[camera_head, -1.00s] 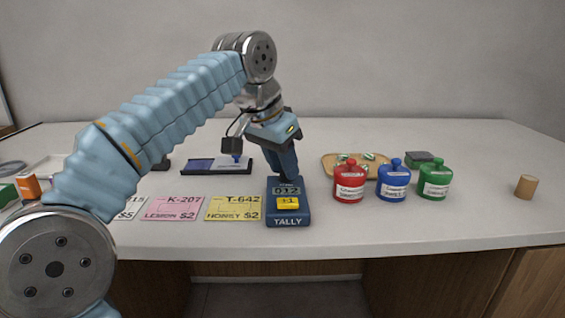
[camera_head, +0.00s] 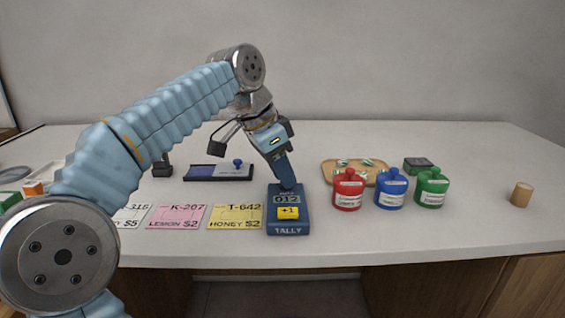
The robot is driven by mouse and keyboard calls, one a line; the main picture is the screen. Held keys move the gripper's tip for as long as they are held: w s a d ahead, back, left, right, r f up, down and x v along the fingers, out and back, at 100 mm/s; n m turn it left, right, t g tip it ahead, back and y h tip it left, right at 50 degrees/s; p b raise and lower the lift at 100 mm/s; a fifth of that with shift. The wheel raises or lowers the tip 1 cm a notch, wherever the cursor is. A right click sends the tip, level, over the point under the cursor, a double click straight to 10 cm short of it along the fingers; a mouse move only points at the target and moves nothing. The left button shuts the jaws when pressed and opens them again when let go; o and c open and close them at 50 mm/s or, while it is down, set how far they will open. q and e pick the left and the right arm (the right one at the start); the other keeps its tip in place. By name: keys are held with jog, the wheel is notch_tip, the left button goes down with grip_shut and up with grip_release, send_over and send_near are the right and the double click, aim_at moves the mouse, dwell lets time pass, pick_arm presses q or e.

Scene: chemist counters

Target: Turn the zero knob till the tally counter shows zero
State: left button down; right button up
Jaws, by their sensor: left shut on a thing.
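The tally counter (camera_head: 289,222) is a dark blue box near the front edge of the counter, marked TALLY, with a yellow +1 button (camera_head: 288,213). Its small display (camera_head: 287,199) seems to read 012. My left gripper (camera_head: 287,184) points down at the back top of the tally counter. It is shut on the zero knob, which its fingers hide. My right gripper is not in view.
Red (camera_head: 348,190), blue (camera_head: 391,189) and green (camera_head: 432,188) lidded jars stand to the right, before a wooden tray (camera_head: 330,176). Yellow (camera_head: 235,217) and pink (camera_head: 176,217) price cards lie left. A wooden cylinder (camera_head: 521,195) stands far right.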

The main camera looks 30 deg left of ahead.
pick_arm(q)
jog(key=shift+w+a+r+m+g+p, duration=0.15)
jog(key=shift+m+g+p, duration=0.25)
jog(key=shift+m, duration=0.5)
jog(key=m+h, duration=0.1)
jog(key=m, duration=0.1)
jog(key=shift+m+g+p, duration=0.3)
jog(key=shift+m+p, duration=0.1)
jog(key=m, duration=0.2)
jog(key=m+g, duration=0.1)
jog(key=m, duration=0.1)
jog(key=shift+w+f+g+h, duration=0.2)
jog(key=shift+g+h, duration=0.1)
jog(key=shift+h, duration=0.1)
jog(key=shift+m+g, duration=0.6)
jog(key=shift+m, duration=1.1)
jog(key=c, duration=1)
grip_release()
jog(key=shift+o, duration=0.2)
jog(key=shift+r, duration=0.15)
